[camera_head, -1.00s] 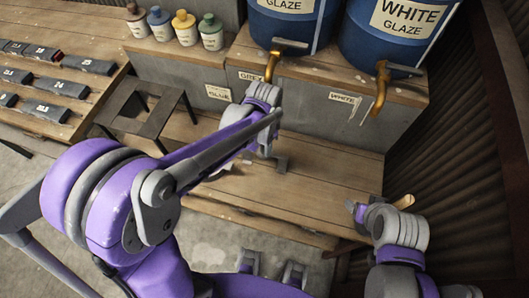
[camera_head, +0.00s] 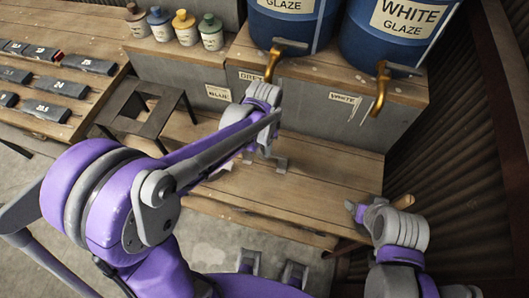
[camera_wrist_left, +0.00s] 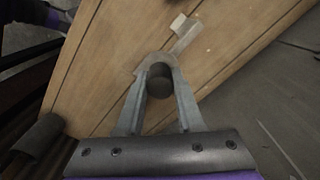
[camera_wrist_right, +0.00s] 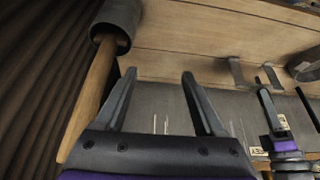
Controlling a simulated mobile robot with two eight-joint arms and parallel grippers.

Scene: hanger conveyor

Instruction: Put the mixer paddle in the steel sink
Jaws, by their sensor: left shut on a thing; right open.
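My left gripper (camera_wrist_left: 160,68) is shut on a dark, round-ended bar (camera_wrist_left: 159,82), seen almost end-on. Whether this bar is part of the mixer paddle I cannot tell. In the head view my left gripper (camera_head: 264,152) is low over the lower bench, partly hidden by its own arm. My right gripper (camera_wrist_right: 158,85) is open and empty. In the head view the right gripper (camera_head: 356,210) is at the right end of the bench. I cannot make out a steel sink in any view.
Grey angled brackets (camera_head: 282,165) stand on the wooden bench (camera_head: 310,190). A wooden handle (camera_wrist_right: 90,95) with a dark cylindrical head (camera_wrist_right: 117,22) is left of my right gripper. Blue glaze drums (camera_head: 395,35), bottles (camera_head: 186,28) and a dark stool (camera_head: 150,105) stand behind.

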